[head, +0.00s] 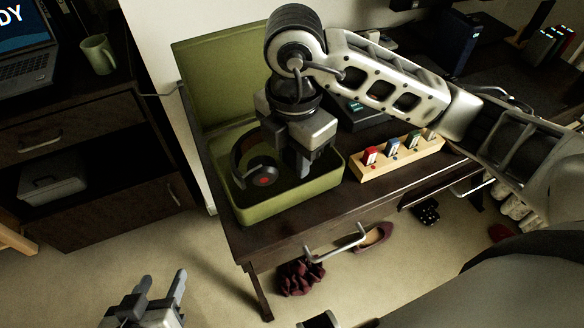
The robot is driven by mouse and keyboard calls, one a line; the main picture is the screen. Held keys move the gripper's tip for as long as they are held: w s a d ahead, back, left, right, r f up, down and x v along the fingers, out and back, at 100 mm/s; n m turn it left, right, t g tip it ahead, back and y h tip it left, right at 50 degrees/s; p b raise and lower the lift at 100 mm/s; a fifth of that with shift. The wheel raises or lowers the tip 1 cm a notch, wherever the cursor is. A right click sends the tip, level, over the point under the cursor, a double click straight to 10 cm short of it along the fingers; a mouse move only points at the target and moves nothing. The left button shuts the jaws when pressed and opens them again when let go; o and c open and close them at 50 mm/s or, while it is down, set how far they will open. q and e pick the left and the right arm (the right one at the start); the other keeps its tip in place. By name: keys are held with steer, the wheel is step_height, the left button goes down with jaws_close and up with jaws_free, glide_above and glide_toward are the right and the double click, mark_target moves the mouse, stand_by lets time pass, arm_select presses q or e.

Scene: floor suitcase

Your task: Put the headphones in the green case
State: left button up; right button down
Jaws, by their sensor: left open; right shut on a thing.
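The green case (262,212) stands open on the dark wooden desk, its lid (215,75) raised at the back. The black headphones (262,177), with a red dot on the ear cup, are inside the case's outline, toward its left side. My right gripper (303,170) points down into the case and is shut on the headphones; its fingers partly hide them. I cannot tell whether the headphones touch the case floor. My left gripper (158,292) is open and empty, low at the left over the floor, away from the case.
A wooden rack (400,158) with several small coloured items stands right of the case. A dark box (360,115) is behind it. A dark cabinet (95,175) with a mug (98,54) and laptop (28,50) is at left. Shoes (373,237) lie below the desk.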

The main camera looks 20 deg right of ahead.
mark_target(293, 178)
steer(key=w+f, duration=0.2)
steer(key=shift+d+f, duration=0.35)
steer(key=shift+d, duration=0.05)
steer(key=shift+w+d+f, duration=0.2)
steer(key=shift+w+f, duration=0.3)
steer(key=shift+f, duration=0.15)
steer(key=shift+w+f, duration=0.15)
steer(key=shift+f, duration=1.5)
steer(key=shift+f, duration=0.15)
steer(key=c, duration=1.1)
jaws_free()
